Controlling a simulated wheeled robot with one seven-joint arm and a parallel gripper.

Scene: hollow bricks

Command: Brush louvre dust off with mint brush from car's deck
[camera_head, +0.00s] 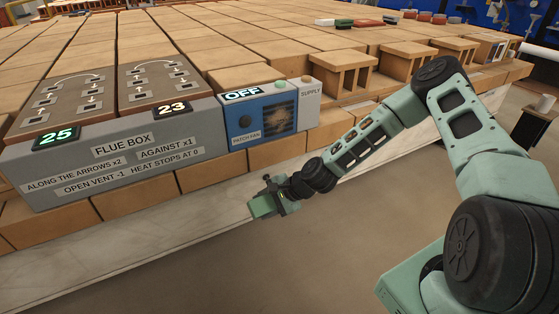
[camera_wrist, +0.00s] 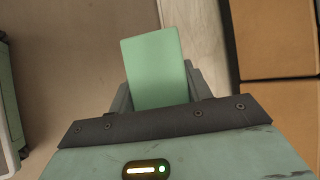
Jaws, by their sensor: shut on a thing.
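My gripper (camera_head: 277,197) is shut on the mint brush (camera_wrist: 155,65), which shows as a flat mint block between the fingers in the wrist view. Its bristles cannot be made out. In the head view the mint brush (camera_head: 262,208) is held low, in front of the brick stack and below the patch fan (camera_head: 242,122). The fan is a blue panel with a dark louvre (camera_head: 272,118) covered in tan dust. The brush is apart from the louvre. The fan's display (camera_head: 243,94) reads OFF. I cannot tell the car's deck apart.
The grey flue box (camera_head: 115,150), with displays reading 25 and 23, stands left of the fan. Hollow bricks (camera_head: 345,72) stand to the right. A pale ledge (camera_head: 180,240) runs under the stack. The floor (camera_head: 230,280) in front is clear.

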